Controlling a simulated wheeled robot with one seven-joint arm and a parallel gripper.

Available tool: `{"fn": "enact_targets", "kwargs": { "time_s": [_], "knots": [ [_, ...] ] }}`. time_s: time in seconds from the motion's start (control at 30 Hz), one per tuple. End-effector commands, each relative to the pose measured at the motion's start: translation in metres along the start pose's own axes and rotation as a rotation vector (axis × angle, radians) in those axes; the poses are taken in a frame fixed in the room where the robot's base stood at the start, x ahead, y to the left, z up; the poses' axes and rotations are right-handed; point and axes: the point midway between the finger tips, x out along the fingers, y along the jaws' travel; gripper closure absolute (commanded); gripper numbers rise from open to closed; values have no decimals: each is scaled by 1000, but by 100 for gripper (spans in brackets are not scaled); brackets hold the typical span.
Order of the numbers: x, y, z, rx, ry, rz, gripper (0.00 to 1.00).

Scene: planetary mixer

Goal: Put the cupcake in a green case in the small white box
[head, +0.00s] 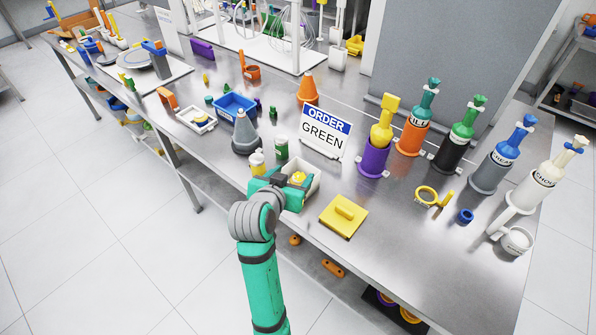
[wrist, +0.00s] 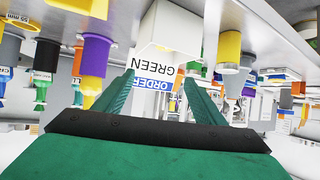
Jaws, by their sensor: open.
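The small white box (head: 313,187) stands near the table's front edge, and its outer wall shows upside down in the wrist view (wrist: 172,32). A yellow-topped thing, apparently the cupcake (head: 298,178), shows within the box's outline in the head view. The teal gripper partly covers it, and I cannot make out its case colour clearly. My gripper (wrist: 157,80) is at the box's near side, with its fingers apart and nothing seen between them.
An order sign reading GREEN (head: 324,134) stands behind the box. A yellow square lid with a handle (head: 343,215) lies to its right. A yellow jar (head: 257,163) and a green jar (head: 281,148) stand close on the left. Coloured piping bags in holders stand farther right.

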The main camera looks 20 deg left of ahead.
Motion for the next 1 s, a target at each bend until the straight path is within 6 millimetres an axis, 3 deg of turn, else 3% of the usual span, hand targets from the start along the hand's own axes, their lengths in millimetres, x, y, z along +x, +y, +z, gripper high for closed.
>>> {"fn": "enact_targets", "kwargs": {
  "time_s": [0.2, 0.4, 1.0],
  "knots": [
    [-40, -2, 0, -2, 1, -5, 36],
    [-57, 1, 0, 0, 0, 1, 36],
    [-59, 2, 0, 1, 0, 3, 36]
  ]
}}
